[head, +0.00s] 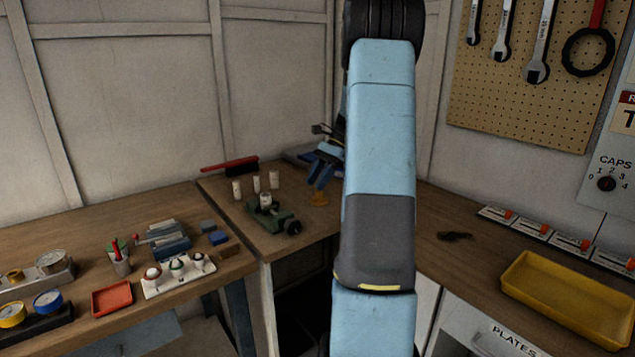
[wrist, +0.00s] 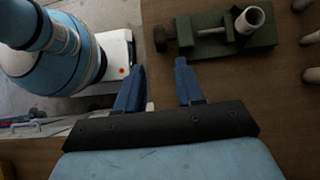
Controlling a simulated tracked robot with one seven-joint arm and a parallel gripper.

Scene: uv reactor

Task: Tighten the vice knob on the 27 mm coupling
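The green vice (head: 262,214) stands on the far bench in the head view, with its dark round knob (head: 292,227) at its right end. A pale, tube-like coupling (head: 266,201) stands upright in the vice. In the wrist view the vice (wrist: 262,38) lies at the top, with the coupling (wrist: 249,19) towards its right and the knob (wrist: 159,39) at its left end. My gripper (wrist: 159,66) is open and empty. Its two blue fingers point towards the knob but look apart from it. In the head view my gripper (head: 318,174) is right of and above the vice, partly hidden by my arm.
Several pale cylinders, one here (head: 237,189), stand behind the vice. A red-handled brush (head: 235,165) lies farther back. A yellow tray (head: 568,300) is on the right bench, a red tray (head: 112,298) on the left.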

